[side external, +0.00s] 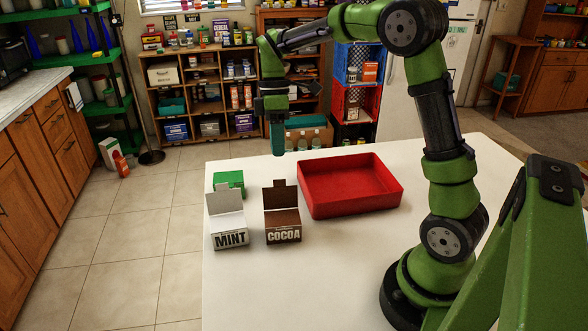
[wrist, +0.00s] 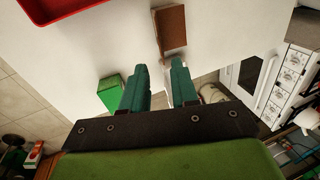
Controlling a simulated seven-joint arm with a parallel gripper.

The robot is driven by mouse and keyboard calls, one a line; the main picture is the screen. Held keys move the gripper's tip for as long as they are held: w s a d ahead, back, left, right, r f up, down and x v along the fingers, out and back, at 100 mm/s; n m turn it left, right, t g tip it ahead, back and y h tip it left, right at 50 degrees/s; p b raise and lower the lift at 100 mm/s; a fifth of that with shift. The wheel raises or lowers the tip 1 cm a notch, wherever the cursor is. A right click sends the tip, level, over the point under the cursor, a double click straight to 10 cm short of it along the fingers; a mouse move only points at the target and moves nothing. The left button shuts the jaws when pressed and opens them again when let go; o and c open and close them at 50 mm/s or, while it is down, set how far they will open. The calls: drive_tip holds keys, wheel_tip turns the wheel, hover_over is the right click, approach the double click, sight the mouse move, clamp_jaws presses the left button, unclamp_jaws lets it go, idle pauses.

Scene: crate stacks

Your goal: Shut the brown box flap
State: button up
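The brown COCOA box (side external: 283,226) stands on the white table. Its flap (side external: 281,193) stands up, open, at the back edge of the box. A brown panel (wrist: 170,28) shows at the top of the wrist view and appears to be part of this box. My gripper (side external: 278,150) points down, above and behind the boxes, clear of the brown box. In the wrist view its two teal fingers (wrist: 157,75) are apart with nothing between them.
A white MINT box (side external: 230,233) with a raised flap stands left of the brown box. A closed-looking green box (side external: 229,181) is behind it. A red tray (side external: 350,205) lies to the right. The table (side external: 300,285) in front is clear.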

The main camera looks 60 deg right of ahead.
hover_over(280, 194)
drive_tip(key=w+d, duration=0.1)
wheel_tip(280, 194, down, 7)
drive_tip(key=shift+d+f, duration=0.1)
clamp_jaws()
idle(1.3)
